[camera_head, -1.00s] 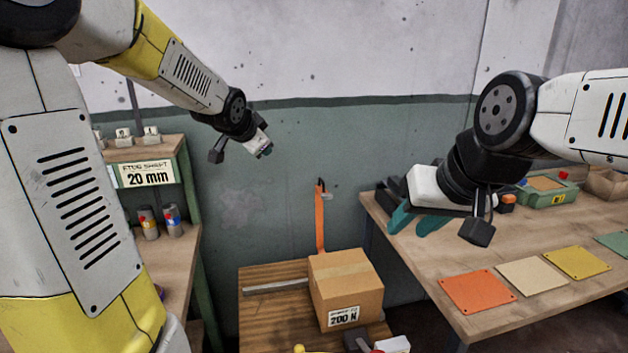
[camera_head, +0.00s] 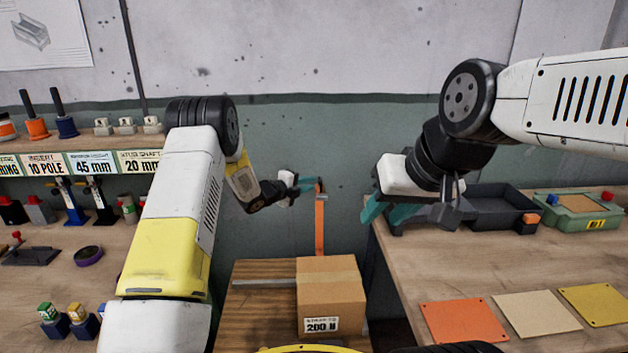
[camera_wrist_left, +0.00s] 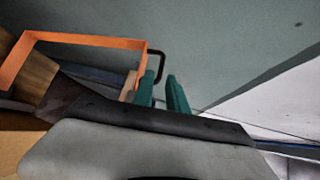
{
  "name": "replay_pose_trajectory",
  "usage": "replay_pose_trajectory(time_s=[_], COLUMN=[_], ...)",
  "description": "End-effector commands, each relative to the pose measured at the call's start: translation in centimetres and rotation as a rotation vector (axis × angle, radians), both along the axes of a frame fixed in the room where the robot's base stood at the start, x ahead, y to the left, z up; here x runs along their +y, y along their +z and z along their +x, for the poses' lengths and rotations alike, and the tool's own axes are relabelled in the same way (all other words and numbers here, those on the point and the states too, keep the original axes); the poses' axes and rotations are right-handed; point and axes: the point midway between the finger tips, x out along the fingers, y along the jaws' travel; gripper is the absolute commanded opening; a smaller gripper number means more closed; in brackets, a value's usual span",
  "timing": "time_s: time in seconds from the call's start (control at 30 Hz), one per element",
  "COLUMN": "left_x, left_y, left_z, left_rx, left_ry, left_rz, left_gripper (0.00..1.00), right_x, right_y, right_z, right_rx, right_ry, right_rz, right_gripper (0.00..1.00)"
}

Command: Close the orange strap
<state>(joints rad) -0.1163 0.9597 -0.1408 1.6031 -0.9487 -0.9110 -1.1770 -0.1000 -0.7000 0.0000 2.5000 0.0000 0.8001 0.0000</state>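The orange strap (camera_head: 319,228) stands upright behind the cardboard box (camera_head: 331,290) in the head view. In the left wrist view the strap (camera_wrist_left: 90,41) runs across the upper left, bends, and comes down beside the fingers. A thin black hook (camera_wrist_left: 160,60) shows behind the fingers. My left gripper (camera_head: 308,184) is at the strap's upper end. In the wrist view its teal fingers (camera_wrist_left: 164,95) are apart, with a narrow gap and nothing clearly held. Whether a finger touches the strap cannot be told. My right gripper (camera_head: 388,212) is open and empty above the right bench.
The box sits on a wooden surface (camera_head: 257,300) with a metal strip. The right bench (camera_head: 440,268) holds coloured mats, a dark tray (camera_head: 495,208) and a green case (camera_head: 580,215). Shelves and a bench with small parts stand left. The wall is close behind the strap.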

Motion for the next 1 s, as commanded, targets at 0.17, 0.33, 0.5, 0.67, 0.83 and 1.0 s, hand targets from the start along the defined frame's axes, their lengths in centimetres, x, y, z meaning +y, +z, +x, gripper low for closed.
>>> replay_pose_trajectory(time_s=[0.17,0.33,0.5,0.67,0.83,1.0], left_x=[-2.1,-3.7,-4.6,-4.8,-4.7,-4.7], left_y=[-0.7,-1.2,-1.5,-1.5,-1.5,-1.5], left_z=[1.9,3.8,4.7,4.9,4.9,4.9], left_rx=[0.001,0.002,0.003,0.003,0.003,0.004], left_ry=[-0.002,0.001,0.002,0.003,0.003,0.004], left_rz=[-0.001,-0.001,-0.002,-0.002,-0.002,-0.002], left_gripper=[0.18,0.18,0.18,0.18,0.1,0.0], right_x=[0.0,0.0,0.0,0.0,0.0,0.0], right_y=[0.0,0.0,0.0,0.0,0.0,0.0], right_z=[0.0,0.0,0.0,0.0,0.0,0.0], right_rx=[0.0,0.0,0.0,0.0,0.0,0.0], right_ry=[0.0,0.0,0.0,0.0,0.0,0.0], right_rz=[0.0,0.0,0.0,0.0,0.0,0.0], right_gripper=[0.36,0.36,0.36,0.36,0.36,0.36])
